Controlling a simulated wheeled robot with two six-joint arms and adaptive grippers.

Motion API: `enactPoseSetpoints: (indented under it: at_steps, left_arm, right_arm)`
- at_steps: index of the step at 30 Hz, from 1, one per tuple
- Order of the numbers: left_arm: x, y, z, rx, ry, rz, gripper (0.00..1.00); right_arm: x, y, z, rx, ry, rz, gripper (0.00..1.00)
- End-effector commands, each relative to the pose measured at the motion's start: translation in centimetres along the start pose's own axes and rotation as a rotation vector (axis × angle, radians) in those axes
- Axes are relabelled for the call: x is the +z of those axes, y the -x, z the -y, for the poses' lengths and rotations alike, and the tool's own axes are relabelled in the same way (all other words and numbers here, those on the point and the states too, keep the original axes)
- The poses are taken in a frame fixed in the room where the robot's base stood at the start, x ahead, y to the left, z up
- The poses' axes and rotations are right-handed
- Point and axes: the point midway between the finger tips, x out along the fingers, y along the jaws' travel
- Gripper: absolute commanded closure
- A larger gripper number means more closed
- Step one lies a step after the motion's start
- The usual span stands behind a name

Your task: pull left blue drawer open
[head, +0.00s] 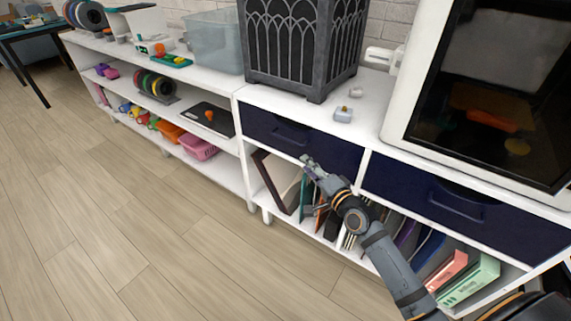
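The left blue drawer (258,124) is a dark navy front in the white cabinet, below the grey lantern-like box. It looks shut, with its face in line with the cabinet. Its dark handle (290,137) sits near the middle of the front and looks free. My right gripper (308,161) reaches in from the lower right. In the picture its tips lie just below and right of the handle, over the drawer's lower edge; I cannot tell whether they touch it. The fingers are too small to tell open from shut. My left gripper is not in view.
A second blue drawer (430,190) is to the right, under a white-framed machine (420,75). Books and frames stand in the open shelf below. A grey lantern-like box (300,50) stands on top. The wooden floor (120,220) in front is clear.

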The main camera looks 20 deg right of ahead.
Motion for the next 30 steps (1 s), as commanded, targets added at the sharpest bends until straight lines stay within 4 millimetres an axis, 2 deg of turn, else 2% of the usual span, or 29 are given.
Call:
enactPoseSetpoints:
  at_steps: [1,4,7,11,21,25,30]
  left_arm:
    - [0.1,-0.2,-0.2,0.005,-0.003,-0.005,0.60]
    - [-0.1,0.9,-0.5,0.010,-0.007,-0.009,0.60]
    - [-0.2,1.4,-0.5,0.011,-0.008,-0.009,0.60]
    - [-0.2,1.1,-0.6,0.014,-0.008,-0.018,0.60]
    - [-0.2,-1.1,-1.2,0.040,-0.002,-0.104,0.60]
    - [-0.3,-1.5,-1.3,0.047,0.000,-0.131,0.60]
    - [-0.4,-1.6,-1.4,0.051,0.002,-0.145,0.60]
  right_arm:
    - [0.5,0.0,0.9,-0.046,-0.030,0.010,0.68]
    - [0.8,0.2,3.2,-0.095,-0.071,0.023,0.68]
    - [0.8,0.2,4.0,-0.106,-0.082,0.026,0.68]
    - [0.7,-0.6,4.0,-0.107,-0.082,0.023,0.68]
    - [0.9,-7.5,4.6,-0.106,-0.080,0.023,0.68]
    - [0.9,-9.3,4.7,-0.104,-0.079,0.024,0.68]
    - [1.0,-10.2,4.9,-0.102,-0.077,0.025,0.68]
